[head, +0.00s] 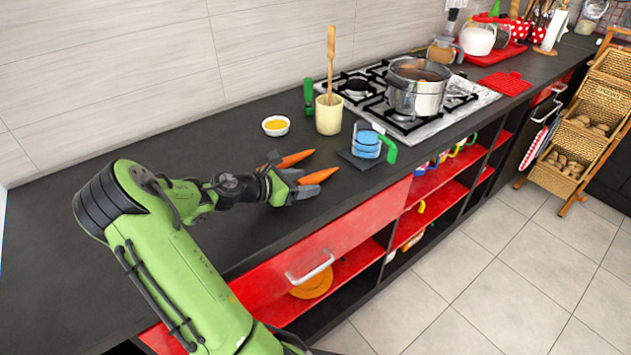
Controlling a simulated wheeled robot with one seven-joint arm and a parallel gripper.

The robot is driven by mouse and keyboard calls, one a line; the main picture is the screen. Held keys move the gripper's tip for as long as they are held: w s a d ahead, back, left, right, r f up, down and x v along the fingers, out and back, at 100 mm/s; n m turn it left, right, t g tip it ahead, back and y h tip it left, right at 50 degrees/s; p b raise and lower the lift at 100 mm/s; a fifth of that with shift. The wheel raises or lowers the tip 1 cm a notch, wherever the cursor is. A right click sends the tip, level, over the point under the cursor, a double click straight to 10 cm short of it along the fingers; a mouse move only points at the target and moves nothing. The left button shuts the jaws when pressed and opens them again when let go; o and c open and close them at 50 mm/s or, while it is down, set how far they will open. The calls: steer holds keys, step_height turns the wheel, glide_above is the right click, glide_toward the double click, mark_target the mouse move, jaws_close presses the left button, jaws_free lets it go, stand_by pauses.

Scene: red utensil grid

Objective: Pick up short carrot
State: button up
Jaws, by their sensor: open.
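Two orange carrots lie on the dark countertop in the head view. I cannot tell for sure which is the short one. My gripper (302,183) is open and low over the counter, at the left end of the nearer carrot. Whether a finger touches that carrot cannot be told.
A white bowl of yellow food (276,125) and a cream utensil pot (329,114) stand behind the carrots. A dark board (350,159) with a blue-and-green item (368,145) lies to the right, near the stove (465,100). The counter (130,150) at left is clear.

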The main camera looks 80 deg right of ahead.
steer(key=c, duration=1.1)
steer(key=shift+o, duration=0.2)
steer(key=shift+r, duration=0.2)
step_height(320, 180, up, 10)
steer(key=p, duration=0.4)
steer(key=shift+f, duration=0.1)
